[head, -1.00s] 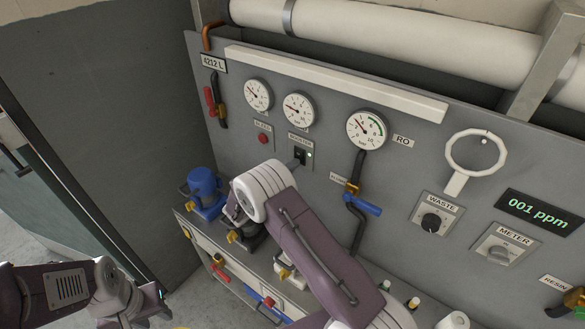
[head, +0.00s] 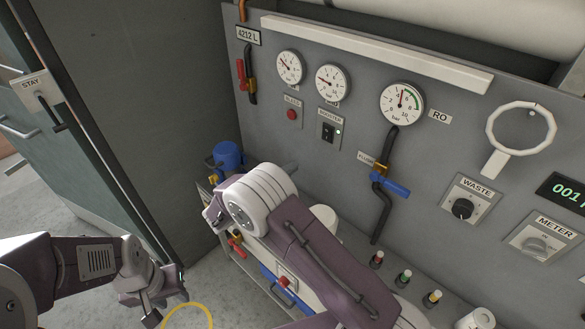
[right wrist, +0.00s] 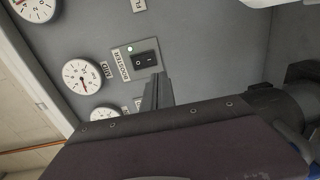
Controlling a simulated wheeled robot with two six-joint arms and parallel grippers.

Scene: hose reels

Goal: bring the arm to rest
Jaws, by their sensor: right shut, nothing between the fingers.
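My right arm (head: 300,240) reaches up from the bottom in the head view, and its white-ringed wrist hides part of the bench. My right gripper's dark fingers (right wrist: 157,93) are shut and empty in the right wrist view, in front of the grey panel. Their tips show just below the black booster switch (right wrist: 145,59), beside its lit lamp; the picture does not settle the gap to the panel. In the head view the switch (head: 328,131) is clear of the fingers. My left gripper (head: 165,303) hangs at lower left, away from the panel; its jaw opening is unclear.
The panel (head: 300,200) carries gauges (head: 402,104), a blue-handled flush valve (head: 390,187) and a waste knob (head: 462,209). A blue-topped pump (head: 228,155) stands behind my right wrist. Small capped bottles (head: 404,277) line the bench. Open floor (head: 215,280) lies at lower left.

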